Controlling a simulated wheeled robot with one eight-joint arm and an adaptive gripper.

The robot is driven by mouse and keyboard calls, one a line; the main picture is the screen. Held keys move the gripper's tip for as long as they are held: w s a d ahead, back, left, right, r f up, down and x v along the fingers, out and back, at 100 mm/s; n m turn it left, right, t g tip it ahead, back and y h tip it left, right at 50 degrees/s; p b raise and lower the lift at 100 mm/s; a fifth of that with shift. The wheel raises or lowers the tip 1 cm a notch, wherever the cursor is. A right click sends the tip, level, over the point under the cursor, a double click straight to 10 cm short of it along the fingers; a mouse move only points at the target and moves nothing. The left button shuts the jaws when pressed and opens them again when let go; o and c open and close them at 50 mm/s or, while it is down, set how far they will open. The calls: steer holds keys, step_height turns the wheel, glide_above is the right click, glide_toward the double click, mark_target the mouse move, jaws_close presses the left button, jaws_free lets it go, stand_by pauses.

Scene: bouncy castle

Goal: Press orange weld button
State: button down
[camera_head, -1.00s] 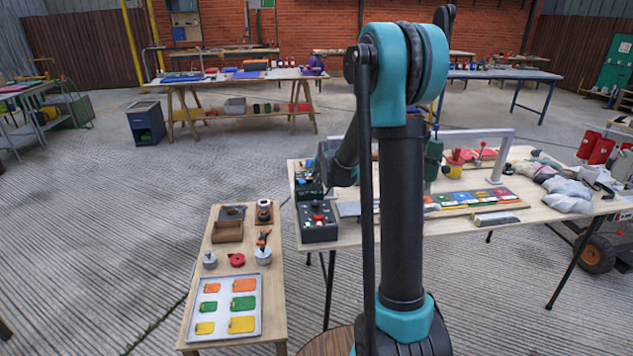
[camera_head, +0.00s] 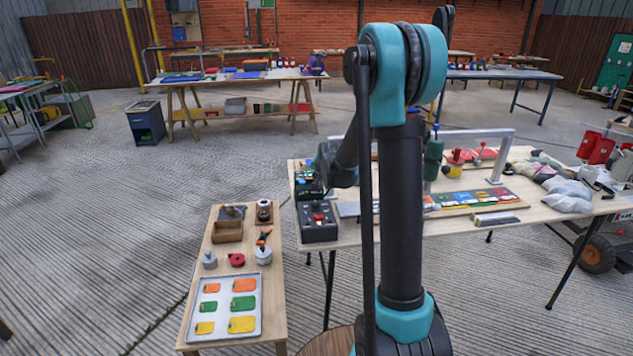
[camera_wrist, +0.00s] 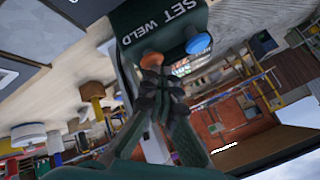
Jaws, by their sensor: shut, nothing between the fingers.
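In the wrist view a dark green device (camera_wrist: 165,14) carries the white words SET and WELD. An orange button (camera_wrist: 151,59) stands out beside WELD and a blue button (camera_wrist: 198,43) beside SET. My gripper (camera_wrist: 152,76) is shut and empty, its dark fingertips right at the orange button and overlapping its lower edge. I cannot tell whether they touch it. In the head view the green device (camera_head: 307,185) sits at the left end of the workbench, partly behind my arm. My fingertips cannot be made out there.
A dark control box (camera_head: 318,222) with a red knob stands in front of the device on the workbench (camera_head: 350,238). A low side table (camera_head: 208,255) with a tray (camera_head: 198,334) stands to the left.

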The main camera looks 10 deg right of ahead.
steer(key=shift+r, duration=1.05)
steer(key=shift+r, duration=2.5)
steer(key=s+d+f+n+g, duration=0.1)
steer(key=s+f, duration=0.3)
steer(key=s, duration=0.9)
steer(key=s+d+f+n+g, duration=0.1)
steer(key=s+f+n, duration=0.3)
steer(key=s, duration=1)
steer(key=s+d+f+n+g+h, duration=0.1)
steer(key=s+f, duration=0.4)
steer(key=s, duration=0.9)
steer(key=shift+d+n+g, duration=0.5)
steer(key=shift+n+g, duration=0.4)
steer(key=shift+g, duration=0.1)
